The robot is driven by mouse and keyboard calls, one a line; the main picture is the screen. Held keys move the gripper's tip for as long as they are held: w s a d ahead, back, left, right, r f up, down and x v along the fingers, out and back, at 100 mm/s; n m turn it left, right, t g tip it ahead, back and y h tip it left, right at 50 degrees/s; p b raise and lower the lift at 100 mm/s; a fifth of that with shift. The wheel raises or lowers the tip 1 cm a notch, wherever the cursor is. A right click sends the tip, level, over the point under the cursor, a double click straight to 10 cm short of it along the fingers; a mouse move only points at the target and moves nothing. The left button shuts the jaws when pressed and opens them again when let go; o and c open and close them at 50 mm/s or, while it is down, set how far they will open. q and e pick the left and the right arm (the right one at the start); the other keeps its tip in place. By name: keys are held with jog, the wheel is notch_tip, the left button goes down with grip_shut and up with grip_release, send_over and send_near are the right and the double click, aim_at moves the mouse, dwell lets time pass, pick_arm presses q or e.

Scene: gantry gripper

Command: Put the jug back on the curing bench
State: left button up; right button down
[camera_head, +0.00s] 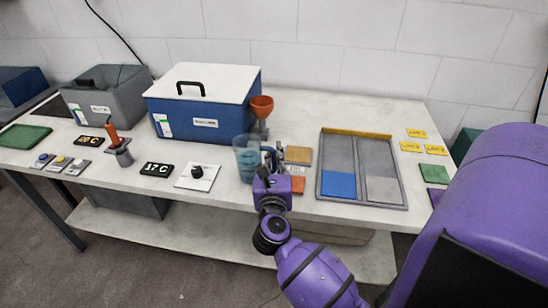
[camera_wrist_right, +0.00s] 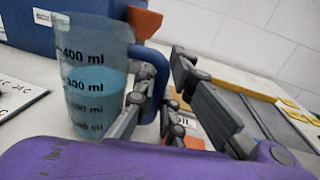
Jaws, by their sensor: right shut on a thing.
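The jug (camera_head: 247,158) is a translucent blue-green measuring jug with liquid in it, near the front middle of the curing bench (camera_head: 291,105). In the right wrist view the jug (camera_wrist_right: 92,85) looks close to upright, with ml marks and a blue handle (camera_wrist_right: 153,62) on its right side. My right gripper (camera_head: 270,170) is at the handle side and shut on the handle; its fingers (camera_wrist_right: 160,75) show beside it in the wrist view. I cannot tell whether the jug's base touches the bench top. My left gripper is not in view.
A blue box with a white lid (camera_head: 203,98) and an orange funnel (camera_head: 262,104) stand behind the jug. A grey tray (camera_head: 362,203) lies to its right, a dial plate (camera_head: 197,177) to its left. Small brown and orange tiles (camera_head: 298,155) lie close beside my gripper.

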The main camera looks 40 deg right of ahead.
jog(key=c, duration=1.8)
grip_release()
jog(key=shift+f, duration=0.1)
